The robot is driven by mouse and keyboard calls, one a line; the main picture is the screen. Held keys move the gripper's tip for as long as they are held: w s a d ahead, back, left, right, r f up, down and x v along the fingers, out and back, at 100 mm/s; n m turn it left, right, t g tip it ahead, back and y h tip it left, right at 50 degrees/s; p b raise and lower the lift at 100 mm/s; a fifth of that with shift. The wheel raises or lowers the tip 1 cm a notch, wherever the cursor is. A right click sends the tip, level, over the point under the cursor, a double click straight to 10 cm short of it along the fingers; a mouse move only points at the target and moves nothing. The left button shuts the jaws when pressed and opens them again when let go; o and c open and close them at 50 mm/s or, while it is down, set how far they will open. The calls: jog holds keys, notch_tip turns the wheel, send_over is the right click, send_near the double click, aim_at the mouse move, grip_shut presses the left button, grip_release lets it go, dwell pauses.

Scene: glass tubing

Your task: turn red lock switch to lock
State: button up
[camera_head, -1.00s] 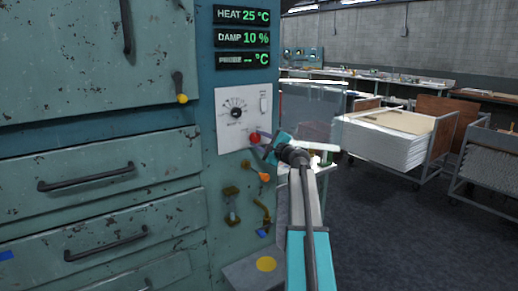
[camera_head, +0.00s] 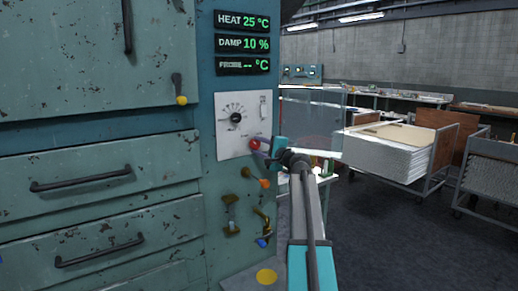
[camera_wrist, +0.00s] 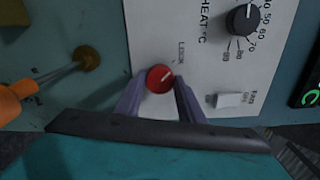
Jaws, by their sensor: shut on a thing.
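The red lock switch (camera_head: 255,144) is a small round red knob low on the white control panel (camera_head: 228,112). In the wrist view the red knob (camera_wrist: 160,78) carries a short pale mark, and a small label reading like "LOCK" stands beside it. My gripper (camera_head: 263,148) reaches the knob from the right. In the wrist view its two purple-grey fingers (camera_wrist: 158,92) stand on either side of the knob and are shut on it. The exact finger contact is partly hidden behind the knob's edge.
A black heat dial (camera_head: 236,118) and a white rocker switch (camera_head: 263,105) share the panel. An orange-tipped lever (camera_head: 264,183) and brass fittings (camera_head: 231,214) lie just below. Green displays (camera_head: 242,44) are above. Drawers with handles (camera_head: 80,178) are at left.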

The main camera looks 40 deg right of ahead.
jog(key=o, duration=1)
jog(key=shift+o, duration=0.2)
jog(key=s, duration=1.3)
jog(key=shift+s+a, duration=0.4)
jog(key=shift+a, duration=0.05)
jog(key=shift+s, duration=0.1)
